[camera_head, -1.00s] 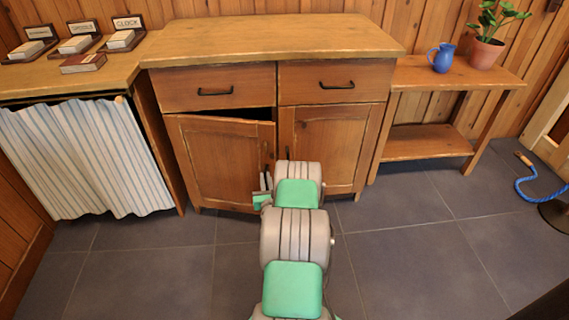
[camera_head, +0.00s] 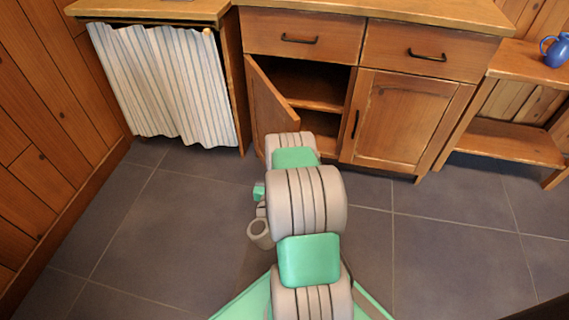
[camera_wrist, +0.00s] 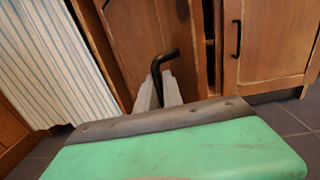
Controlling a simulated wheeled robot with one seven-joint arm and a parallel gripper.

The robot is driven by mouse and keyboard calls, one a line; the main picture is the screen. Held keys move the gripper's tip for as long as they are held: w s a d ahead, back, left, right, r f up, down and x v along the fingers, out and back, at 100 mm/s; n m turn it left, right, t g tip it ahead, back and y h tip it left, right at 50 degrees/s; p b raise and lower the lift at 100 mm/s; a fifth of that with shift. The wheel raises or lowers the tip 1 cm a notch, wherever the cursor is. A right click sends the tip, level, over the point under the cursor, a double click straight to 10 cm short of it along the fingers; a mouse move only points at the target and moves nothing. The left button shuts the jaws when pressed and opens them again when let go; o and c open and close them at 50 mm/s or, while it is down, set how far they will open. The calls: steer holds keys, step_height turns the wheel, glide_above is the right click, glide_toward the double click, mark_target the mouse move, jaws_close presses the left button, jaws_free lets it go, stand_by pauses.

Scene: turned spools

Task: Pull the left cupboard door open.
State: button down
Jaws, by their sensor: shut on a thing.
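The left cupboard door (camera_head: 271,101) stands well open in the head view, swung out on its left edge, with the inside of the cupboard showing. In the wrist view the door (camera_wrist: 150,40) fills the upper middle. Its black handle (camera_wrist: 163,64) sits between the pale fingers of my gripper (camera_wrist: 160,90), which is shut on it. In the head view my arm hides the gripper and this handle. The right cupboard door (camera_head: 402,118) is closed, with its own black handle (camera_wrist: 238,40) at its left side.
Two closed drawers sit above the doors, the left one (camera_head: 299,38) over the opening. A shelf (camera_head: 310,88) shows inside. A striped curtain (camera_head: 165,85) hangs left of the cupboard. A low side table (camera_head: 510,139) stands right. The tiled floor (camera_head: 150,230) at the left is clear.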

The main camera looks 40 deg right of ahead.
steer(key=shift+w+a, duration=0.15)
steer(key=shift+a, duration=0.15)
steer(key=c, duration=1.5)
jaws_free()
steer(key=p+v, duration=0.1)
steer(key=v, duration=0.6)
steer(key=shift+s+a, duration=0.25)
steer(key=shift+a, duration=0.05)
